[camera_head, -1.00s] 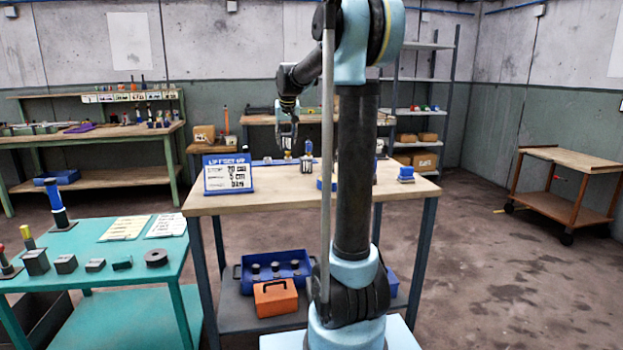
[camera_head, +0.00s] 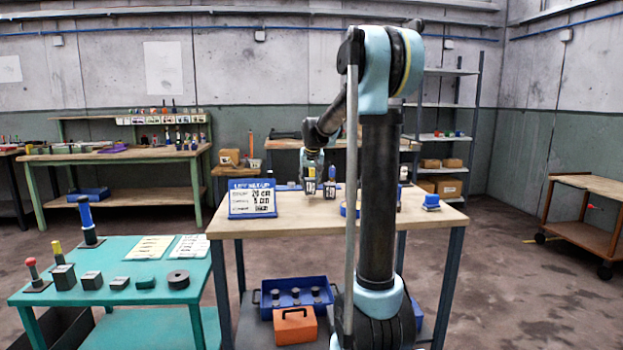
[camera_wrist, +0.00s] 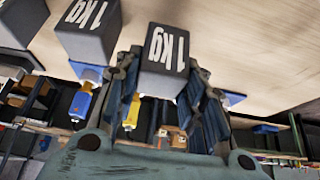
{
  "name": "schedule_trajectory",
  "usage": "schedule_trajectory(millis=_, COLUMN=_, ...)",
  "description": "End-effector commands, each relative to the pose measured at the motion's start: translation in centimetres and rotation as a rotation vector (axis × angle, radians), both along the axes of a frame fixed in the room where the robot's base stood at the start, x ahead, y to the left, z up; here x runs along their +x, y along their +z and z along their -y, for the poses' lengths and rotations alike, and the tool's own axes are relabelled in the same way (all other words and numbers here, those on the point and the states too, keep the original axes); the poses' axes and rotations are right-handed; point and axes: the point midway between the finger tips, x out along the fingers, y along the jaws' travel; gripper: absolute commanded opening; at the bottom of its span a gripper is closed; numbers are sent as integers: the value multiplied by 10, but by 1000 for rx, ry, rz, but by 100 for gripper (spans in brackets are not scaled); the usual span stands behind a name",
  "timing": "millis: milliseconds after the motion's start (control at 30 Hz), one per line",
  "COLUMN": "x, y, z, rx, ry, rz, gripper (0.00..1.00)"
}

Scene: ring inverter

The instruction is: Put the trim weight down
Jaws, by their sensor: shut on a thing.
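My gripper (camera_wrist: 165,105) is shut on a dark grey weight marked "1 kg" (camera_wrist: 163,48), with one finger on each side of it. I cannot tell whether the held weight touches the table. A second 1 kg weight (camera_wrist: 87,32) is close beside it in the wrist view. In the head view a dark labelled block with a blue top (camera_head: 330,187) stands just right of my gripper.
A blue-framed sign (camera_head: 252,198) stands on the wooden table (camera_head: 270,226) at left. A blue object (camera_head: 431,202) is at right. A teal table (camera_head: 150,262) carries several blocks. A blue crate (camera_head: 293,290) and orange box (camera_head: 295,326) are below. Bare tabletop lies in front.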

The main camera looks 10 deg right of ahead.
Motion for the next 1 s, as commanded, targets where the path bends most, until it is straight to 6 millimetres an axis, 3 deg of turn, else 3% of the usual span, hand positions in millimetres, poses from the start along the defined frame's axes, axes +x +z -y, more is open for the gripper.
schedule_trajectory(millis=200, x=1, y=-21, z=0, rx=0, ry=0, rz=1, gripper=0)
schedule_trajectory(millis=533, x=1, y=-23, z=0, rx=0, ry=0, rz=1, gripper=0)
schedule_trajectory(millis=567, x=1, y=-23, z=0, rx=0, ry=0, rz=0, gripper=44)
schedule_trajectory(millis=633, x=1, y=-23, z=0, rx=0, ry=0, rz=0, gripper=57)
schedule_trajectory(millis=1000, x=0, y=-21, z=1, rx=0, ry=-1, rz=0, gripper=57)
